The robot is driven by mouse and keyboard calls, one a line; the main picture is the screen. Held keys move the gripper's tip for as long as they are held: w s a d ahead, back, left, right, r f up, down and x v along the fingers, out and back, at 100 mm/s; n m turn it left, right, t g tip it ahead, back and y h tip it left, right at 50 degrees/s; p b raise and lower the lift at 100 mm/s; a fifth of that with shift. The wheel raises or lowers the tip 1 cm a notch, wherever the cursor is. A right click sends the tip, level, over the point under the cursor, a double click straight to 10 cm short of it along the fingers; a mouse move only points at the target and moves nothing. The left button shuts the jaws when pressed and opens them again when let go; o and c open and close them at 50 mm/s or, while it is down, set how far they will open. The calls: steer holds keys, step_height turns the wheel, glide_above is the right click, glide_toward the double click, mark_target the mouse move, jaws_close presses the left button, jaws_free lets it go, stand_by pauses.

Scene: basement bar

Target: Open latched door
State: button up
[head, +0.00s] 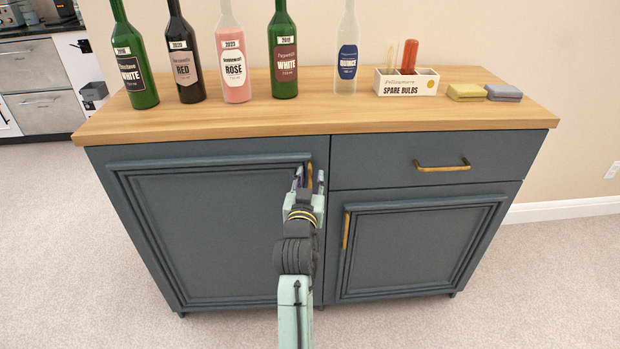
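The blue-grey cabinet has a large left door (210,235) and a smaller right door (420,248), and both look closed. The left door has an upright brass handle (309,171) near its upper right corner. My gripper (309,180) is at this handle, with its fingers apart and the handle showing between and just above them. I cannot tell whether the fingers touch it. The right door's brass handle (346,231) is upright on its left edge. My gripper and arm hide part of the left door's right edge. No separate latch is visible.
A closed drawer (390,160) with a brass handle (442,166) is above the right door. The wooden top (330,115) holds several bottles, a spare-bulbs box (407,88) and two sponges (485,92). Carpeted floor (90,280) in front and at the sides is clear.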

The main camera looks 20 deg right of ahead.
steer(key=shift+c, duration=0.6)
jaws_close()
